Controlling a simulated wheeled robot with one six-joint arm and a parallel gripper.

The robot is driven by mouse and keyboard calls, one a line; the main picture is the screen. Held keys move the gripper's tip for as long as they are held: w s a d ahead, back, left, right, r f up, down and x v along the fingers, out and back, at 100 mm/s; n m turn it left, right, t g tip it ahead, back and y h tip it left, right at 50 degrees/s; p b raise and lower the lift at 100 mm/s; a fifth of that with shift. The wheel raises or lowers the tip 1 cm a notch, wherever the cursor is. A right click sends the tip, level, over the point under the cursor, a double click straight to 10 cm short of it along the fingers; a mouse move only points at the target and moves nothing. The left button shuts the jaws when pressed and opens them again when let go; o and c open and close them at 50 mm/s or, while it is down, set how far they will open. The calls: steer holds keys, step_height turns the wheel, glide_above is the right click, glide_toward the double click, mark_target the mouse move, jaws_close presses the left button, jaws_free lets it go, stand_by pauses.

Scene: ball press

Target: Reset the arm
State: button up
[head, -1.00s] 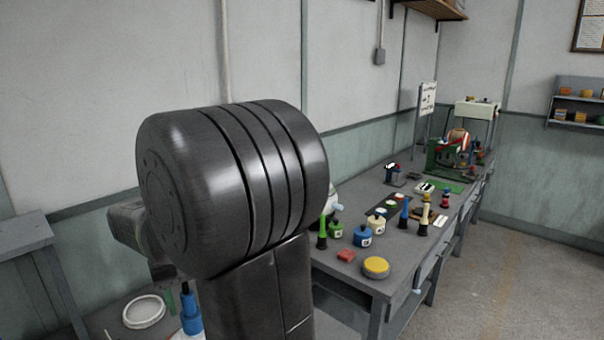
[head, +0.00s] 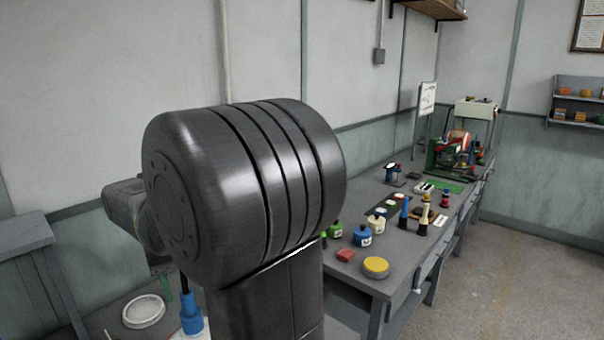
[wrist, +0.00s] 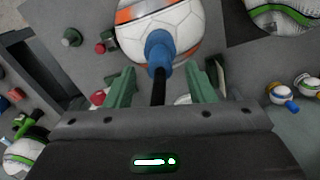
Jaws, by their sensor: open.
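My arm's large dark joint fills the middle of the head view and hides most of the hand there. In the wrist view my gripper (wrist: 160,88) is open, with its two green fingers spread apart. A blue tool with a black shaft (wrist: 160,52) lies between the fingers in that picture, with a gap on each side. A blue piece with a dark rod (head: 191,318) also shows at the lower left of the head view. A white and orange ball (wrist: 185,28) is beyond the fingers.
A long grey bench (head: 352,270) at right carries bottles, a yellow-topped round piece (head: 376,266) and a red block (head: 346,255). A green machine (head: 445,158) stands at its far end. A white round dish (head: 143,311) is lower left.

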step_height(320, 180, up, 10)
steer(key=r, duration=0.1)
step_height(320, 180, down, 14)
steer(key=shift+f, duration=0.1)
step_height(320, 180, up, 4)
steer(key=p, duration=0.3)
steer(key=shift+f+b, duration=0.2)
steer(key=shift+b, duration=0.6)
steer(key=shift+r+p, duration=0.6)
steer(key=shift+r, duration=0.2)
